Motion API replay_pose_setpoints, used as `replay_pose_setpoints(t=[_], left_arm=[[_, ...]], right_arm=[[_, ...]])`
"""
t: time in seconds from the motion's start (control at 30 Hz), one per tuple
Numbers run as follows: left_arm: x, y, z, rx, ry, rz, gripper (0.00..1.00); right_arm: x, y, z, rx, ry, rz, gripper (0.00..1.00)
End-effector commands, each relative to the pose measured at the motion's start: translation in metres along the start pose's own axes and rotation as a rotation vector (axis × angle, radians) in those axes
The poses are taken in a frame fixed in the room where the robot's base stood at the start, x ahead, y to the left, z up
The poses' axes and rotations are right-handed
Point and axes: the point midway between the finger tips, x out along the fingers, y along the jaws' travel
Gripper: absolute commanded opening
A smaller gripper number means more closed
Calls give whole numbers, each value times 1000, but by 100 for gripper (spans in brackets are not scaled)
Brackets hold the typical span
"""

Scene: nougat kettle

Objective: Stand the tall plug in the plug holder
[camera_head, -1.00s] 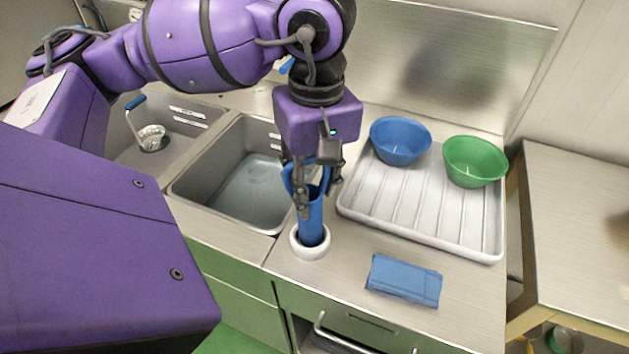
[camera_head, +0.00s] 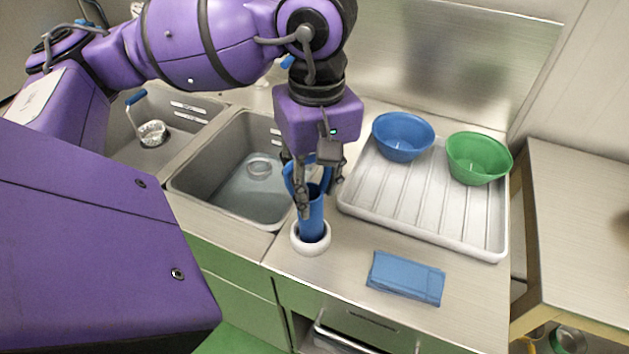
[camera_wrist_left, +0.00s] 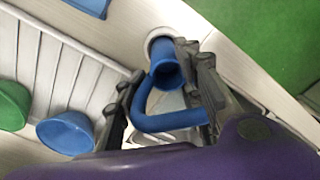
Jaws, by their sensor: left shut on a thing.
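The tall plug (camera_head: 313,222) is a blue tube with a loop handle at its top. It stands about upright, its lower end within the opening of the white ring-shaped plug holder (camera_head: 311,248) on the counter. How deep it sits is hidden. My left gripper (camera_head: 319,190) points down and is shut on the plug's upper part. In the left wrist view the plug (camera_wrist_left: 169,72) and its handle loop show between the fingers (camera_wrist_left: 168,98), with part of the white holder (camera_wrist_left: 158,38) beyond. My right gripper is not in view.
A folded blue cloth (camera_head: 405,278) lies right of the holder near the counter's front edge. Behind it a white draining tray (camera_head: 425,215) bears a blue bowl (camera_head: 403,140) and a green bowl (camera_head: 478,160). A sink (camera_head: 225,185) opens on the left, with a strainer (camera_head: 152,132) farther left.

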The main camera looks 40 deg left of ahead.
Motion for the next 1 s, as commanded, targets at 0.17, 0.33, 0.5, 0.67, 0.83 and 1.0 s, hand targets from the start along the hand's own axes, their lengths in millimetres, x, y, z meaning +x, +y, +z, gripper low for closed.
replay_pose_setpoints(t=[0.17, 0.33, 0.5, 0.67, 0.83, 1.0], left_arm=[[6, 0, 2, 1, -10, -6, 41], [5, 0, 2, 1, -8, -6, 58], [4, -1, 1, 1, -6, -6, 58], [0, 0, 1, 1, -5, -6, 58], [-24, 1, 0, 1, -3, -1, 58], [-62, 1, 1, 1, -3, 0, 58]], right_arm=[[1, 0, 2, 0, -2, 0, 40], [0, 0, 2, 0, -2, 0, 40], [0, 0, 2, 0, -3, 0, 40], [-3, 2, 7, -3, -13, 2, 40], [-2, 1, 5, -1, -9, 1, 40], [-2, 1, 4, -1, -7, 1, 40]])
